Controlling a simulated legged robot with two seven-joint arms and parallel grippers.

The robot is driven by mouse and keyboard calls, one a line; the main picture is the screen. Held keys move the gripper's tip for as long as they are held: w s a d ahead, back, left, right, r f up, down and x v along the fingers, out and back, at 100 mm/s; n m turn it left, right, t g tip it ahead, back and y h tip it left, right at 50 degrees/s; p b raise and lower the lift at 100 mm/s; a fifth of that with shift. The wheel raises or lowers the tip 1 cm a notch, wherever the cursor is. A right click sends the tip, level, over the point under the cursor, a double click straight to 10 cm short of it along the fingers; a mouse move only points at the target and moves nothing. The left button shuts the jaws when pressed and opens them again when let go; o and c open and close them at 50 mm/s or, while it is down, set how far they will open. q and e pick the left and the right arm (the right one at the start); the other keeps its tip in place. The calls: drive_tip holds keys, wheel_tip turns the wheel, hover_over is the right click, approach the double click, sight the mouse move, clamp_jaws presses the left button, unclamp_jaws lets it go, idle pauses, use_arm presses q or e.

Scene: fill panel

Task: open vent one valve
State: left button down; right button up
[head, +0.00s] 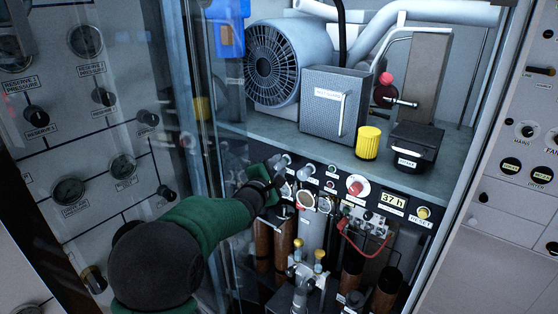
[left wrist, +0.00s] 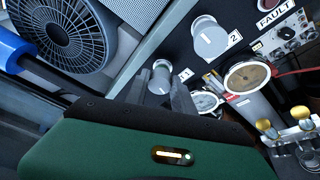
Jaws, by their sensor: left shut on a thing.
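The vent one valve is a small pale grey knob, marked 1, on the dark strip; it shows in the left wrist view (left wrist: 161,72) at the fingertips of my left gripper (left wrist: 168,90). In the head view my left gripper (head: 274,170) reaches in from the left, its fingers at the left end of the strip. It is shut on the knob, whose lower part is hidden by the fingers. A second, larger grey knob (left wrist: 209,42), marked 2, is to its right and untouched. My right gripper is in neither view.
Round gauges (left wrist: 246,77) are just right of the fingers. A red knob (head: 356,186) and an hour display (head: 392,199) are farther along the strip. A fan housing (head: 271,64) stands on the shelf above. A clear door (head: 204,120) is close to my left arm.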

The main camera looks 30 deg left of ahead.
use_arm(q)
drive_tip(key=shift+s+a+f, duration=0.1)
drive_tip(key=shift+a+f, duration=0.05)
drive_tip(key=shift+f, duration=0.25)
drive_tip(key=c, duration=1.4)
unclamp_jaws()
drive_tip(key=shift+o, duration=1.6)
drive_tip(key=shift+a, duration=0.2)
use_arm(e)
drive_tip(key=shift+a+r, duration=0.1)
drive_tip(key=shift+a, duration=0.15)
use_arm(q)
drive_tip(key=shift+r, duration=0.1)
